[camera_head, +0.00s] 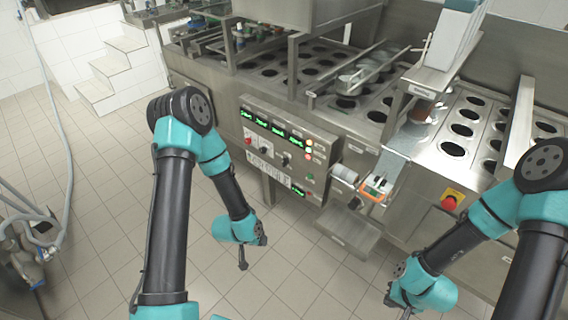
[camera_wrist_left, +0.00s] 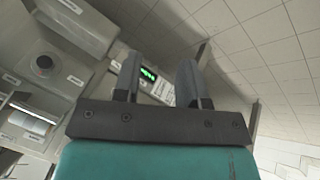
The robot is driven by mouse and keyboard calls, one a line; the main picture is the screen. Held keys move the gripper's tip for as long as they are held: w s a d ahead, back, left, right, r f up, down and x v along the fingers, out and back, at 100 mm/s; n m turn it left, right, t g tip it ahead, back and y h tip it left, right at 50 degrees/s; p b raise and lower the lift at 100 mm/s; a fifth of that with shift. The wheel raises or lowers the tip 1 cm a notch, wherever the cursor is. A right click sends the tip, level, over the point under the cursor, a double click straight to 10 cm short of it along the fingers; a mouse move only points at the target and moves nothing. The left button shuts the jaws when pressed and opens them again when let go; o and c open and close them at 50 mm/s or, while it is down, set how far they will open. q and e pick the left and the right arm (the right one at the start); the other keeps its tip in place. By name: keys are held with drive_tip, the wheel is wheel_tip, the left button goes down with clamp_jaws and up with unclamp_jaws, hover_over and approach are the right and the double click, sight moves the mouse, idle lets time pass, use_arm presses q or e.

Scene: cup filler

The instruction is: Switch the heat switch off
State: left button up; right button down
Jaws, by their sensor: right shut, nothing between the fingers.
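The grey control panel (camera_head: 268,158) is on the front of the steel machine in the head view. It carries green displays, a red knob (camera_head: 248,141), a dark knob (camera_head: 285,160) and round buttons at its right. Labels are too small to read, so I cannot tell which control is the heat switch. My left gripper (camera_head: 243,260) points down in front of and below the panel, apart from it. In the left wrist view its fingers (camera_wrist_left: 157,88) are apart and empty, with a green display (camera_wrist_left: 148,74) behind them. My right gripper (camera_head: 396,303) is shut and empty at lower right.
A red emergency button (camera_head: 449,203) sits on the machine front at right. An orange-edged device (camera_head: 376,188) and a steel shelf (camera_head: 347,229) stick out beside the panel. White steps (camera_head: 115,70) stand at the back left.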

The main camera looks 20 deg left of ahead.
sight(283, 163)
use_arm(q)
drive_tip(key=w+a+m+t+h, duration=0.1)
drive_tip(key=w+a+t, duration=0.2)
drive_tip(key=w, duration=0.4)
drive_tip(key=w+a+r+m+t+h, duration=0.1)
drive_tip(key=w+a+m+t, duration=0.1)
drive_tip(key=w+t, duration=0.3)
drive_tip(key=w+a+r+m+t+h, duration=0.1)
drive_tip(key=w+a+t, duration=0.3)
drive_tip(key=w, duration=0.6)
drive_tip(key=shift+w+m, duration=0.2)
drive_tip(key=shift+m, duration=0.5)
drive_tip(key=shift+w, duration=0.1)
drive_tip(key=x, duration=1.7)
drive_tip(key=shift+d+r, duration=0.2)
drive_tip(key=shift+r, duration=0.1)
clamp_jaws()
